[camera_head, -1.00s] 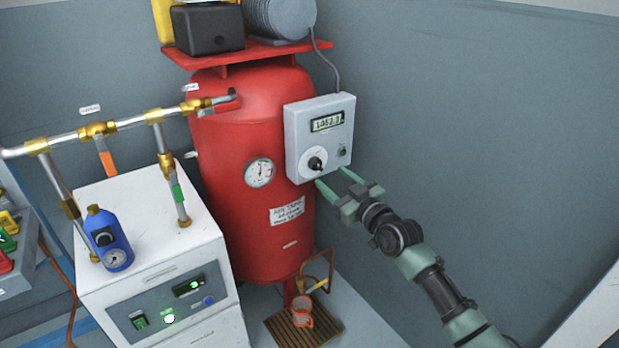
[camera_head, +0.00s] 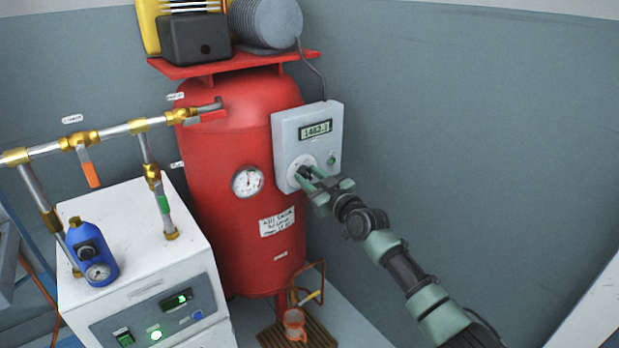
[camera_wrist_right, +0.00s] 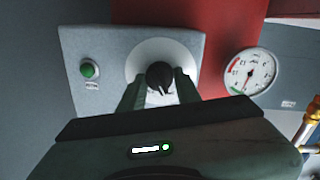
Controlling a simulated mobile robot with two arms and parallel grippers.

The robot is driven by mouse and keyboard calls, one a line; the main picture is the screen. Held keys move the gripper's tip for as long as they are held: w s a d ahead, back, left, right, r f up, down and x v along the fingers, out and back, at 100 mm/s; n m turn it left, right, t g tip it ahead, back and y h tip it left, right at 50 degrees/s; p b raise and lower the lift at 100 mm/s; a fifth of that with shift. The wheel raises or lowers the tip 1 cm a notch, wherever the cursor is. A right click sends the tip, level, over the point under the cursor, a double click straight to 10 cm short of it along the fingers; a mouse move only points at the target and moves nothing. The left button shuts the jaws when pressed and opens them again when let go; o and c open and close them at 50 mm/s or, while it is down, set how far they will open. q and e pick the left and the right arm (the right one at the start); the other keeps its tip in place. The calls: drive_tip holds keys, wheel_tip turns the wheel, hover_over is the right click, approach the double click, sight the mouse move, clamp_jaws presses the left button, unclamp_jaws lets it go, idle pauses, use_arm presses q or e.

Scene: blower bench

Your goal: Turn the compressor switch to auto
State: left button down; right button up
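The compressor switch is a black knob (camera_head: 305,173) on a round white dial, low on the grey control box (camera_head: 333,115) fixed to the red tank. In the right wrist view the knob (camera_wrist_right: 160,77) sits between the two green fingers, with its pointer end toward the lower part of the dial. My right gripper (camera_head: 309,175) reaches in from the lower right, its fingers flanking the knob and appearing to touch its sides. In the wrist view its fingertips (camera_wrist_right: 160,85) leave no clear gap. The dial's markings cannot be read. My left gripper is not in view.
A green button (camera_head: 332,159) sits beside the dial, under a lit display (camera_head: 316,129). A pressure gauge (camera_head: 247,181) is on the red tank (camera_head: 225,140) to the left. Brass-fitted pipes and a white cabinet (camera_head: 140,230) stand further left. The wall side at right is clear.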

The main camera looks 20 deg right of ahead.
clamp_jaws()
